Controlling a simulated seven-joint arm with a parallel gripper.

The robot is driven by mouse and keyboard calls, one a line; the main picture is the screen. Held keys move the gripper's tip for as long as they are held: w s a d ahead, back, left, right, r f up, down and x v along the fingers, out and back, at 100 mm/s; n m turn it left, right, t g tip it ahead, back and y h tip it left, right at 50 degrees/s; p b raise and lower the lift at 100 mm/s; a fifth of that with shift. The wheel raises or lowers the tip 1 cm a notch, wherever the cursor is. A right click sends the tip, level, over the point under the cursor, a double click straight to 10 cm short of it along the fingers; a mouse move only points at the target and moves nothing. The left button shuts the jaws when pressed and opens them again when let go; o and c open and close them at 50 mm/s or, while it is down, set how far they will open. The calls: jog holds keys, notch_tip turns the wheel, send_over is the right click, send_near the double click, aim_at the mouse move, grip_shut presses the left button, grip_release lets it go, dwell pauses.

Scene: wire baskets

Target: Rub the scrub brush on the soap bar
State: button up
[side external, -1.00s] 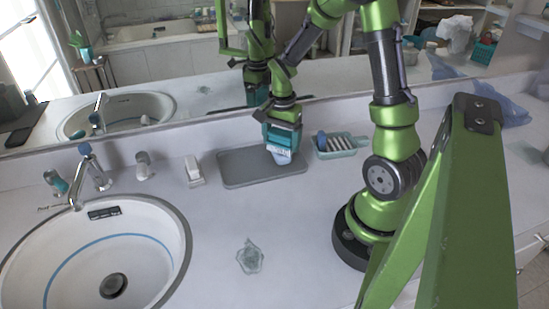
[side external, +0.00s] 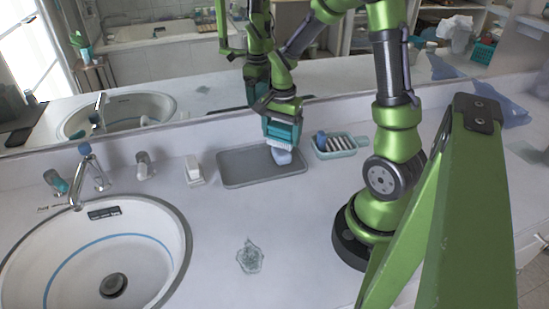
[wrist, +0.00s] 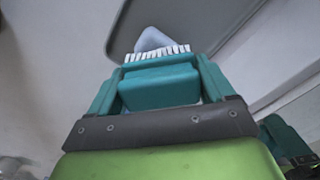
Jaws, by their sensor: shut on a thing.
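The scrub brush (wrist: 160,88) is a teal block with white bristles. My gripper (side external: 283,131) is shut on it, with a teal finger on each side in the wrist view. The pale blue soap bar (side external: 283,157) lies on the right part of the grey tray (side external: 240,170), just below the brush. In the wrist view the soap bar (wrist: 151,40) shows beyond the bristles, partly hidden by them. The bristles point at the soap and look close to it or touching; I cannot tell which.
A teal soap dish (side external: 350,152) with a blue item stands right of the tray. A small white item (side external: 193,170) stands left of it. The sink (side external: 110,250) with its tap is at left, a clear glass-like dish (side external: 249,257) at front, and the mirror behind.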

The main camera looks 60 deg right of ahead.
aim_at(282, 126)
jog(key=shift+r, duration=2.45)
